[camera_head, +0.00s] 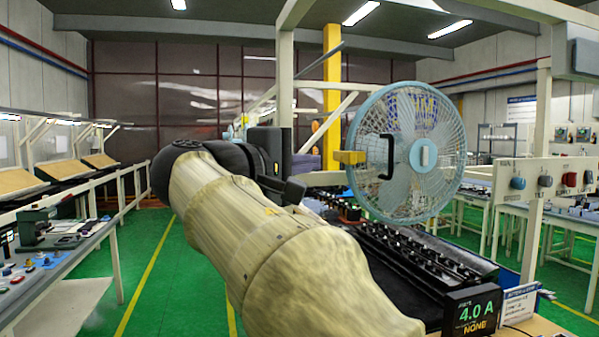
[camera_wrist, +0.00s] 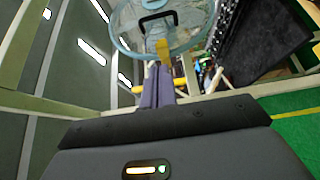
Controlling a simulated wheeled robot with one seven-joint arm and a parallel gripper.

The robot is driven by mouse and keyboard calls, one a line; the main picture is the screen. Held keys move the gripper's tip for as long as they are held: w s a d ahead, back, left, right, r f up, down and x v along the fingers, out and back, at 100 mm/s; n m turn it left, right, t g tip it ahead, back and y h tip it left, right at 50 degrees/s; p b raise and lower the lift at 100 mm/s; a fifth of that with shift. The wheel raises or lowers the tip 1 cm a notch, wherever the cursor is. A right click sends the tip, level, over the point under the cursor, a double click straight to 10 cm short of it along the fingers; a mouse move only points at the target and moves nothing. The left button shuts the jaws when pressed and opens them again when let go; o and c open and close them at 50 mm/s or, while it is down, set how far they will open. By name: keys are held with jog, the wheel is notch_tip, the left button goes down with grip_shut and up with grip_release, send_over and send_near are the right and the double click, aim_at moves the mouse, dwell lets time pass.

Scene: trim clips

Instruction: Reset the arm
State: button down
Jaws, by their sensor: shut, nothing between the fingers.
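My arm stretches forward from the bottom middle of the head view, its pale sleeve leading to a dark wrist. My gripper (camera_wrist: 158,72) shows in the wrist view as two grey-purple fingers close together beyond the dark housing, shut and empty. In the head view the dark wrist hides most of it. A light-blue caged fan (camera_head: 425,150) stands right of the wrist; it also shows at the top of the wrist view (camera_wrist: 190,20). A yellow block (camera_head: 350,157) and a black handle (camera_head: 387,157) show at its left side. In the wrist view the yellow block lies just past the fingertips; contact cannot be told.
A black rack (camera_head: 430,262) with rows of small parts lies below the fan. A display (camera_head: 472,311) reading 4.0 A stands at its front. A control panel (camera_head: 550,180) with knobs is at right. Benches line the left, with open green floor (camera_head: 150,270) between.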

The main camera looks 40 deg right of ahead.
jog(key=shift+s+a, duration=0.35)
jog(key=shift+s, duration=0.35)
jog(key=shift+w, duration=0.1)
jog(key=w+a+f+n+t+y, duration=0.1)
jog(key=w+a+f+y, duration=0.15)
jog(key=f, duration=0.75)
jog(key=w+a+f+n+y, duration=0.1)
jog(key=w+f+n+y, duration=0.2)
jog(key=f, duration=0.6)
jog(key=w+a+f+t+y, duration=0.15)
jog(key=f+y, duration=0.25)
jog(key=f, duration=0.6)
jog(key=s+a+f+m+g+y, duration=0.1)
jog(key=s+a+f+m+y, duration=0.1)
jog(key=f, duration=0.6)
jog(key=s+a+f+m+g+y, duration=0.1)
jog(key=s+a+f+m+y, duration=0.1)
jog(key=s+a+f, duration=0.3)
jog(key=s+a+f+m+g+y, duration=0.1)
jog(key=s+a+f+m+y, duration=0.1)
jog(key=f, duration=1)
jog(key=s+a+y, duration=0.1)
jog(key=a+y, duration=0.1)
jog(key=a, duration=0.1)
jog(key=shift+s+a+m+g+p, duration=0.25)
jog(key=shift+m+g+p, duration=0.05)
jog(key=shift+g, duration=0.05)
jog(key=shift+w, duration=0.1)
